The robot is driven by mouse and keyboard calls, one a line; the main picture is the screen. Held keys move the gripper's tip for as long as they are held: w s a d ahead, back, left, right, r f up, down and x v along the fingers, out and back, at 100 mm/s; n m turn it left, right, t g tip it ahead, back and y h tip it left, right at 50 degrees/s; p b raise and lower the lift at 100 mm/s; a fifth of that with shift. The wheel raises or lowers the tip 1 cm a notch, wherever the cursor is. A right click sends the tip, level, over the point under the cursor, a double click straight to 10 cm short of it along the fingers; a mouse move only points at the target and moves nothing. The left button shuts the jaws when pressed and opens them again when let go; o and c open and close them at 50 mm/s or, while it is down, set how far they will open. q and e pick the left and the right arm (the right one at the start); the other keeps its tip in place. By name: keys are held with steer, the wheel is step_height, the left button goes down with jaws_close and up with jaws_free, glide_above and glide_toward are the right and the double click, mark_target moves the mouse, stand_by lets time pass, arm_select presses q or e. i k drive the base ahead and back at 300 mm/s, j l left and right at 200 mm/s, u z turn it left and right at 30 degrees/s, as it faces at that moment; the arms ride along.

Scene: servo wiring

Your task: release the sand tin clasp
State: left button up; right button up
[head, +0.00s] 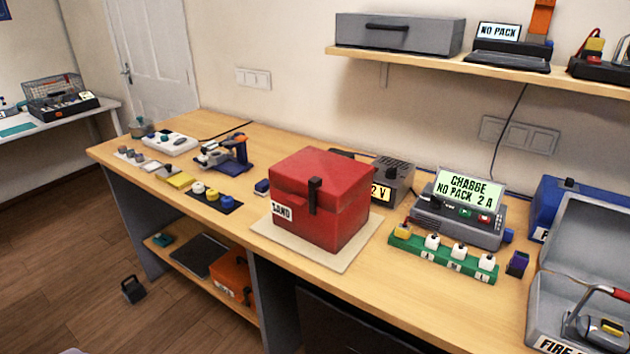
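The sand tin (340,221) is a red box with a white label reading "SAND" on its front. It stands on a pale square mat (352,262) near the middle of the workbench. Its lid (325,172) is down. A black clasp (314,195) runs from the lid's front edge down over the front face. The clasp looks upright against the front, but I cannot tell whether it is latched. Neither of my grippers shows in the head view.
A charger (461,211) reading "CHARGE NO PACK 2 A" and a green connector strip (440,258) stand right of the tin. An open grey case (590,240) is at the far right. Small parts and a blue fixture (225,155) lie left. A shelf (480,72) overhangs behind.

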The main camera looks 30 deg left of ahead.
mark_target(314, 183)
steer(key=j, duration=0.7)
steer(key=i+j, duration=0.15)
steer(key=j, duration=1.2)
steer(key=i, duration=0.05)
